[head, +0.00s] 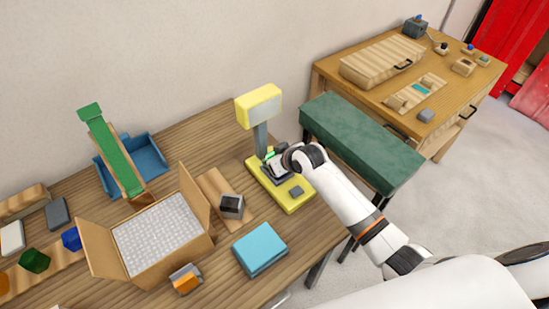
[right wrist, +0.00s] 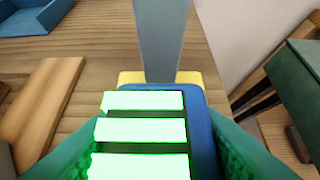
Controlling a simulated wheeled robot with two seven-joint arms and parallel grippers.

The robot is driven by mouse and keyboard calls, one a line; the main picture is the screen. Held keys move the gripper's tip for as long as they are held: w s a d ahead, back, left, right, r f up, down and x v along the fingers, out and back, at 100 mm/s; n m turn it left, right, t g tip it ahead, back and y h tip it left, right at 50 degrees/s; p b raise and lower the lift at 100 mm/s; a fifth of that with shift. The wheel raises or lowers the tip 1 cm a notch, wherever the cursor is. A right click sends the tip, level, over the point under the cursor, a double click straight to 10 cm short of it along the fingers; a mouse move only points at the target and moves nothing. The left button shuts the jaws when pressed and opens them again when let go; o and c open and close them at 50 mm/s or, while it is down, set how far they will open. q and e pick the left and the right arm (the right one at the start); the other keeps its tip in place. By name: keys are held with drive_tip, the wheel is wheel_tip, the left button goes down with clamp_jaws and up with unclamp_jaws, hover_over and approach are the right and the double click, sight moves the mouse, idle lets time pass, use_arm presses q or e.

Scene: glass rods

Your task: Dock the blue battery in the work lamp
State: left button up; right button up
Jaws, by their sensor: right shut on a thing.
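The work lamp (head: 293,201) stands on the wooden table, with a yellow base, a grey post and a yellow head. Its post also shows in the right wrist view (right wrist: 161,40), with yellow base edges beside it. My right gripper (head: 279,160) is low over the lamp base, in front of the post. It is shut on the blue battery (right wrist: 206,130), whose face shows bright green bars. In the head view the gripper mostly hides the battery; a bit of green shows. I cannot tell whether the battery is fully seated. My left gripper is not in view.
An open carton (head: 160,236) with white padding, a dark block (head: 231,206) on a board, and a light blue box (head: 259,250) lie left of the lamp. A green-topped bench (head: 360,143) stands right of it. A second wooden table (head: 440,100) stands behind.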

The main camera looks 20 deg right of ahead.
drive_tip(key=shift+f, duration=0.15)
drive_tip(key=o, duration=1.2)
drive_tip(key=shift+r, duration=0.25)
drive_tip(key=b+v, duration=0.1)
drive_tip(key=v, duration=1.1)
drive_tip(key=shift+s+d+f, duration=0.1)
drive_tip(key=shift+f, duration=0.05)
